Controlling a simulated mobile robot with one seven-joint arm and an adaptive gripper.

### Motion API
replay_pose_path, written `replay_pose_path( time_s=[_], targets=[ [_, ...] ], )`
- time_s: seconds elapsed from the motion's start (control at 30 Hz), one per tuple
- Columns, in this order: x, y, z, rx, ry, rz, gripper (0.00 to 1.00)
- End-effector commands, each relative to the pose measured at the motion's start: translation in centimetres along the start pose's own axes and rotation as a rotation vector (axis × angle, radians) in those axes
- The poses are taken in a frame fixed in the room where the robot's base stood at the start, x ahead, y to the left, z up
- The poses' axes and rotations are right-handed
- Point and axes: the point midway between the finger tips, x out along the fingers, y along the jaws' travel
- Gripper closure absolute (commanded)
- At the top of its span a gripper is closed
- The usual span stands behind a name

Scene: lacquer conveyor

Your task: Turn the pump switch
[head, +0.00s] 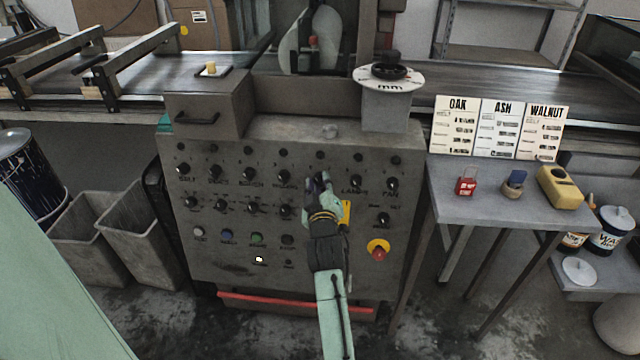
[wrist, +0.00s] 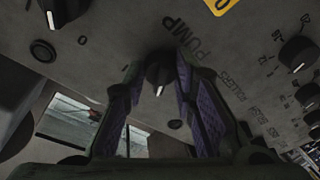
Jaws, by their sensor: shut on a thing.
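The pump switch (wrist: 159,72) is a small black rotary knob with a white pointer line, beside the printed word PUMP in the wrist view. My gripper (wrist: 155,85) has its two purple-padded fingers on either side of the knob, shut on it. In the head view my gripper (head: 318,182) reaches up to the grey control panel (head: 215,250), in its upper row of knobs. The gripper hides the pump switch there.
More black knobs (head: 356,181) sit close on both sides. A yellow tag (head: 345,212) hangs just right of my gripper. A red stop button (head: 378,251) is lower right. A side table (head: 475,205) stands right of the panel.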

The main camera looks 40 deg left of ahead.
Motion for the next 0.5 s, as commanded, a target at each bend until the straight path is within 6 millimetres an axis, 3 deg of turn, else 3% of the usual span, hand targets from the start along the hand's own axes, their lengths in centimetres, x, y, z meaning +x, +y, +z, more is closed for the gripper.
replay_pose_path(
  time_s=[0.33, 0.37, 0.5],
  targets=[
    [0.01, 0.07, -0.15, -0.003, 0.003, 0.001, 1.0],
    [0.0, 0.07, -0.15, -0.003, 0.003, 0.001, 0.74],
    [0.0, 0.06, -0.12, -0.003, 0.002, 0.001, 0.65]
  ],
)
